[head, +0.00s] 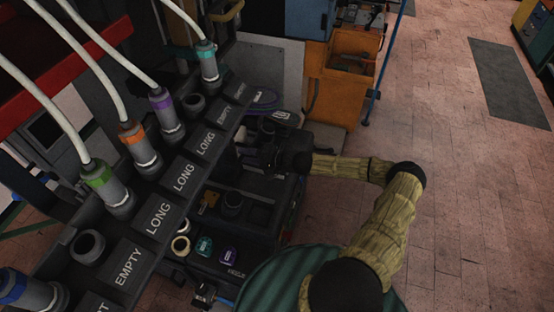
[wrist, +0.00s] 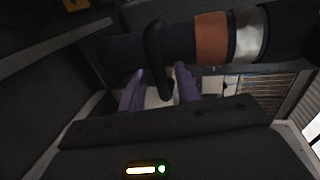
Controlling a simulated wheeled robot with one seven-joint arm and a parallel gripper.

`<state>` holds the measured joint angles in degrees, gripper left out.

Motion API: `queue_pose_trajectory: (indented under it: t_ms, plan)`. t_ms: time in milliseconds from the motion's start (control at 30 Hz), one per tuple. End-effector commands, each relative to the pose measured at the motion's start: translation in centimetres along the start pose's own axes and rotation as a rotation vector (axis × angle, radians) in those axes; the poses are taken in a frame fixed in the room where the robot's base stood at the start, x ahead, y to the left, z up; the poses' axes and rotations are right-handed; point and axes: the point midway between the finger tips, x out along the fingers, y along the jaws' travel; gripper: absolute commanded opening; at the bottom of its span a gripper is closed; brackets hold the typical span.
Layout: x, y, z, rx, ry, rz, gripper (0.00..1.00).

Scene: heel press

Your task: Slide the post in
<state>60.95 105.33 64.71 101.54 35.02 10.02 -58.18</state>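In the wrist view, a dark cylinder (wrist: 118,54) lies crosswise near the top, with an orange band and a silver band on its right part. I cannot tell for sure that it is the post. A black curved handle (wrist: 156,62) stands in front of it. My gripper (wrist: 160,88) has two purple fingers, set apart on either side of the handle's lower end. A pale gap shows between the left finger and the handle; the right finger is close to it, contact unclear. In the head view my gripper (head: 268,155) is dark against the machine, and its fingers cannot be made out.
In the head view, a sloped rack (head: 127,275) labelled LONG and EMPTY carries hosed cylinders with green (head: 97,176), orange (head: 131,132), purple (head: 161,99) and teal (head: 206,50) bands. Small coloured rings lie in the tray below. An orange cabinet (head: 335,97) stands behind.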

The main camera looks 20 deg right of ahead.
Motion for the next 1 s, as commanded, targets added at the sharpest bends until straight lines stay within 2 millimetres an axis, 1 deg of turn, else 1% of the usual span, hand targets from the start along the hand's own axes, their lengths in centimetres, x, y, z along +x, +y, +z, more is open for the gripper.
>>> queue_pose_trajectory:
  t_ms: [33, 100, 600, 700, 800, 1000]
  plan:
    - [-1.1, 0.2, -0.1, -0.002, 0.003, 0.001, 0.33]
    - [-2.5, 0.2, -0.1, -0.003, 0.003, 0.001, 0.33]
    - [-12.4, 0.3, 0.0, -0.001, 0.003, 0.002, 0.33]
    - [-13.8, 0.2, 0.0, -0.001, 0.002, 0.001, 0.33]
    - [-14.6, 0.1, 0.0, -0.001, -0.001, 0.0, 0.33]
    - [-14.9, 0.0, 0.1, 0.0, -0.001, -0.001, 0.33]
